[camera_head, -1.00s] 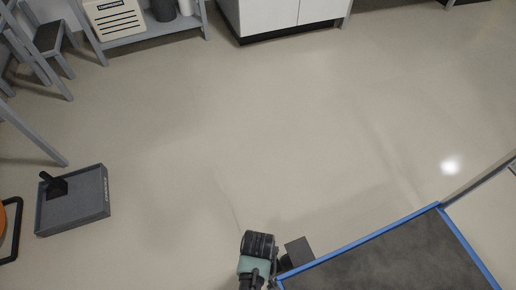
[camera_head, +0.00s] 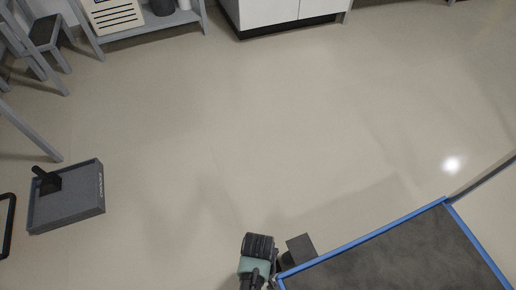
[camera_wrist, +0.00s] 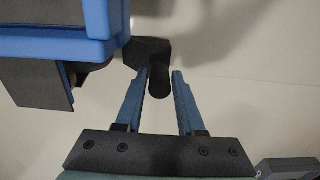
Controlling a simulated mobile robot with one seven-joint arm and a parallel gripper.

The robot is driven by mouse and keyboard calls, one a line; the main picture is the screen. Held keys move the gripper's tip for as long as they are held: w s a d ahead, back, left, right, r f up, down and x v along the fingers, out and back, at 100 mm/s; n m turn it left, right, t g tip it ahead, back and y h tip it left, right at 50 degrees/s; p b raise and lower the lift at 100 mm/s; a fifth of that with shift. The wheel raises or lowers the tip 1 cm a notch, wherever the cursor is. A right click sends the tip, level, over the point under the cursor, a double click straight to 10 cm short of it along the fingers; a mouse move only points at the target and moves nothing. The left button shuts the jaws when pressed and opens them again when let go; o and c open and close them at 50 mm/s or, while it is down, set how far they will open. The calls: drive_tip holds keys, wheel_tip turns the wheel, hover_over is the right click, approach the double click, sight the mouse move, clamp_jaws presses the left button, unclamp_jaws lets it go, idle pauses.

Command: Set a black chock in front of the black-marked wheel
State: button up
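A black chock (camera_wrist: 147,50) with a round upright handle shows in the wrist view. Whether the chock touches the floor is hard to tell. A blue-edged cart (camera_wrist: 45,47) is beside it at the upper left, with the chock close to its corner. A dark part under the cart may be a wheel; no black mark can be made out. In the head view, my arm hides the gripper beside the dark-topped cart (camera_head: 400,255).
A grey tray (camera_head: 70,217) at the left holds another black chock (camera_head: 45,181). A grey plate (camera_head: 301,247) juts from the cart's near corner. A shelf (camera_head: 150,28), a stool (camera_head: 45,32) and a white cabinet (camera_head: 270,15) line the back. The middle floor is clear.

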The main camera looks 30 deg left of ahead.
drive_tip(key=o, duration=0.3)
drive_tip(key=shift+r, duration=0.1)
wheel_tip(320, 180, up, 12)
drive_tip(key=p, duration=0.8)
